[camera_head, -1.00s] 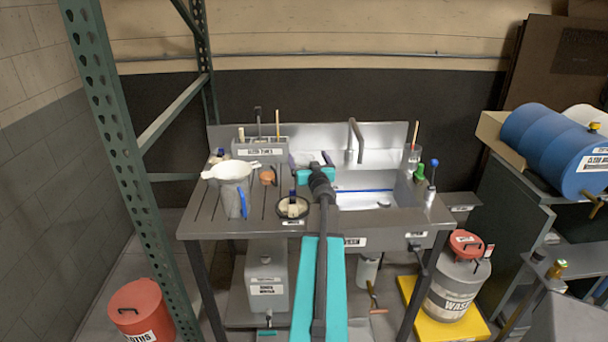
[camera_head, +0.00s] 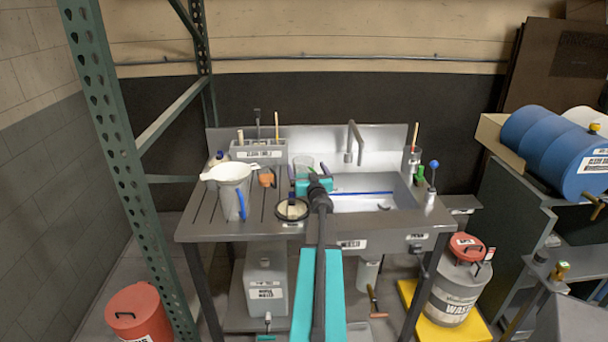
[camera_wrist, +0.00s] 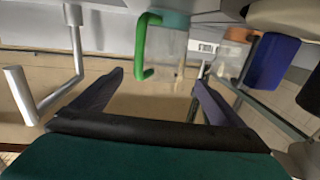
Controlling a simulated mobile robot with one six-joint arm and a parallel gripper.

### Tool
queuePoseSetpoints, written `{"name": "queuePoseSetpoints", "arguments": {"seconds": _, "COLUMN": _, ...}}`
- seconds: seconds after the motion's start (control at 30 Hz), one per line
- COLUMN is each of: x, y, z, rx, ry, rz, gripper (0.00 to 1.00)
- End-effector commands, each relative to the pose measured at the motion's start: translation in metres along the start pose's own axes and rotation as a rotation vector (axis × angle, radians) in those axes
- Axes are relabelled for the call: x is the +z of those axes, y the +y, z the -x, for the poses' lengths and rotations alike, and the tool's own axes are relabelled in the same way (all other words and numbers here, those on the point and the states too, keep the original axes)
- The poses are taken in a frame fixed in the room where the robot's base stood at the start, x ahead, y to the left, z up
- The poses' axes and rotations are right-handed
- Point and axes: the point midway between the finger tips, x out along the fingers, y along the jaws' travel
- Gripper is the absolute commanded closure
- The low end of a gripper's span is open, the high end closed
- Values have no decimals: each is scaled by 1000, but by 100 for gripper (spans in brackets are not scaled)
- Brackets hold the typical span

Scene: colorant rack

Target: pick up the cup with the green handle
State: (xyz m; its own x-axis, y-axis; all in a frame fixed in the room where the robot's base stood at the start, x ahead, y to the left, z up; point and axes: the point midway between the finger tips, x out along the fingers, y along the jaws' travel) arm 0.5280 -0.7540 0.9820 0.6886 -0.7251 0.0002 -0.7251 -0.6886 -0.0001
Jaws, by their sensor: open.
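The cup with the green handle is a clear cup (camera_head: 303,164) standing on the counter left of the sink, just beyond my gripper (camera_head: 308,172) in the head view. In the wrist view, which looks upside down, its translucent body (camera_wrist: 169,52) and green handle (camera_wrist: 142,46) show beyond and between the two dark fingers. My gripper (camera_wrist: 159,80) is open and empty, apart from the cup as far as I can tell. In the head view my gripper partly hides the cup's lower part and handle.
A grey pitcher with a blue handle (camera_head: 232,195) holds a white strainer on the left. An orange cup (camera_head: 266,177) and a round dark-rimmed dish (camera_head: 292,209) are nearer the gripper. The faucet (camera_head: 354,142) and sink (camera_head: 375,200) lie right.

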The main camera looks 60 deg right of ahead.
Motion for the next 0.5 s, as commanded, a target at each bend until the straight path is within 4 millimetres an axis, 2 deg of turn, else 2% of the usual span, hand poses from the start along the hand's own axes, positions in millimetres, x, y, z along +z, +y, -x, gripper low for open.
{"name": "queuePoseSetpoints", "arguments": {"seconds": 0.17, "x": 0, "y": 0, "z": -7, "rx": -1, "ry": 0, "rz": 0, "gripper": 8}}
{"name": "queuePoseSetpoints", "arguments": {"seconds": 0.5, "x": 0, "y": -1, "z": -35, "rx": -2, "ry": 0, "rz": 1, "gripper": 8}}
